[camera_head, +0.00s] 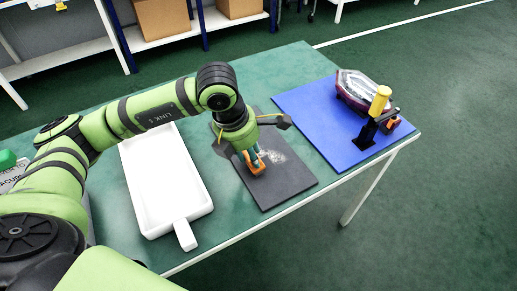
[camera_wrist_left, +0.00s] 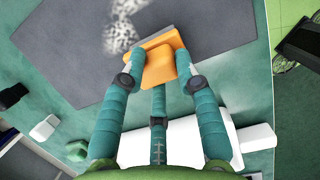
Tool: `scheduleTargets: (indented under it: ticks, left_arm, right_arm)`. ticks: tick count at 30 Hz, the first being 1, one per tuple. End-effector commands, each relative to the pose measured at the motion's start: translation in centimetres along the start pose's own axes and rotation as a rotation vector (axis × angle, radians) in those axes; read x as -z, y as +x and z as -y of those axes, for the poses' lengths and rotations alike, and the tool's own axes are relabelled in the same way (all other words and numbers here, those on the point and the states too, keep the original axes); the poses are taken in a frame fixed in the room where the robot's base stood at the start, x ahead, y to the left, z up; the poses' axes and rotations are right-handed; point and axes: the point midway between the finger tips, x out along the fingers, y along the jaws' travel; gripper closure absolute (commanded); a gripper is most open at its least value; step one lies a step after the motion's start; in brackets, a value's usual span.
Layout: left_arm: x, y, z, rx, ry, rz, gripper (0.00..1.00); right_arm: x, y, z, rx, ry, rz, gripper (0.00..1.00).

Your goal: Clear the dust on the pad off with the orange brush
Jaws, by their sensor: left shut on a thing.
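My left gripper (camera_head: 251,156) is shut on the orange brush (camera_head: 256,166) over the dark grey pad (camera_head: 288,187). In the left wrist view the teal fingers (camera_wrist_left: 155,85) close around the orange brush (camera_wrist_left: 158,62). I cannot tell whether its bristles touch the pad. Pale dust (camera_head: 276,157) lies on the pad just right of the brush in the head view. The dust (camera_wrist_left: 123,27) also shows beside the brush's upper left in the left wrist view. The arm hides part of the pad. My right gripper is not in view.
A white tray (camera_head: 140,201) with a handle lies left of the pad. A blue mat (camera_head: 312,110) at the right bears a tail lamp (camera_head: 351,88) and a yellow-handled tool (camera_head: 380,100) on a black stand. Green table (camera_head: 266,78) shows between them.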

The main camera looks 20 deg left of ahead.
Motion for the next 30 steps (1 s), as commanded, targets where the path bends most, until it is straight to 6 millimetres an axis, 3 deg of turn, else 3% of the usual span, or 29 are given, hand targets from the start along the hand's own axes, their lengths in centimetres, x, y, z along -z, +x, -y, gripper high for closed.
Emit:
scheduleTargets:
  ticks: [6, 17, 30]
  left_arm:
    - [1.4, -0.4, 0.0, -0.001, 0.000, 0.001, 1.00]
    - [1.4, -0.2, 1.4, 0.000, 0.002, 0.006, 1.00]
    - [-1.8, 0.8, 1.4, 0.000, 0.001, 0.007, 1.00]
  right_arm:
    - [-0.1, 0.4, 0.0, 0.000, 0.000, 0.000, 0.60]
    - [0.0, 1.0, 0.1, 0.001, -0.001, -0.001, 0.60]
    - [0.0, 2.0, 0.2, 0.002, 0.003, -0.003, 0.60]
